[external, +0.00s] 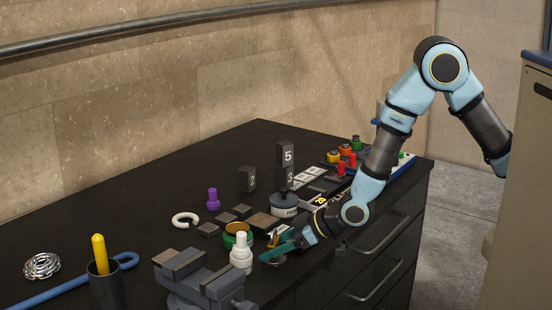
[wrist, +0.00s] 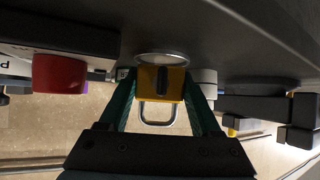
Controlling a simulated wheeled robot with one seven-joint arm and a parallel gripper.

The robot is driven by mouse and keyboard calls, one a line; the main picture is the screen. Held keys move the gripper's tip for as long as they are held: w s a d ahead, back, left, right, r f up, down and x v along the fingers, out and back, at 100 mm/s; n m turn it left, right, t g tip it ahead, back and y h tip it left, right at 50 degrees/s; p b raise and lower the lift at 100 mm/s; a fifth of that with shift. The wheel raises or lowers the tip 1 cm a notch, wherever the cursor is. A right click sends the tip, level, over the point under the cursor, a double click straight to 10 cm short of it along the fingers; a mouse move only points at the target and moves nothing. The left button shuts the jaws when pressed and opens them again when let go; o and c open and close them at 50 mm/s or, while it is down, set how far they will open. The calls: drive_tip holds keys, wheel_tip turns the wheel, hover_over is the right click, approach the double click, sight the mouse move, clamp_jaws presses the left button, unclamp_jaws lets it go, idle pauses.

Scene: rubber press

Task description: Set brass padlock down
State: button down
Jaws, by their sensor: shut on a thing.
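The brass padlock (wrist: 161,85) has a yellow body with a dark keyway and a silver shackle (wrist: 158,113). In the wrist view it sits between the two green fingers of my gripper (wrist: 160,76), which is shut on it. In the external view my gripper (external: 279,249) is low over the front edge of the black bench top, and the padlock (external: 273,240) shows partly behind the fingers. A round silver disc (wrist: 162,58) lies right by the padlock's body. I cannot tell whether the two touch.
A white bottle (external: 241,254) and a grey vise (external: 202,281) stand left of my gripper. A green-and-brass round piece (external: 238,236) and a weight-like grey pot (external: 284,204) are behind it. The bench's front edge is close. Free bench top (external: 130,220) lies at the back left.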

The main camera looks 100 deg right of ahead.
drive_tip(key=shift+f, duration=0.2)
unclamp_jaws()
drive_tip(key=shift+s, duration=0.1)
drive_tip(key=b+v, duration=0.2)
drive_tip(key=v, duration=0.8)
drive_tip(key=shift+s+a+r, duration=0.1)
drive_tip(key=shift+a+r, duration=0.05)
drive_tip(key=s+a+f+n+g+y, duration=0.1)
drive_tip(key=s+a+g, duration=0.3)
drive_tip(key=s, duration=0.5)
drive_tip(key=s+a+f+n+g+y, duration=0.2)
drive_tip(key=s+a, duration=0.4)
drive_tip(key=s, duration=0.4)
drive_tip(key=f+g+y, duration=0.1)
drive_tip(key=g, duration=0.1)
drive_tip(key=shift+g, duration=0.4)
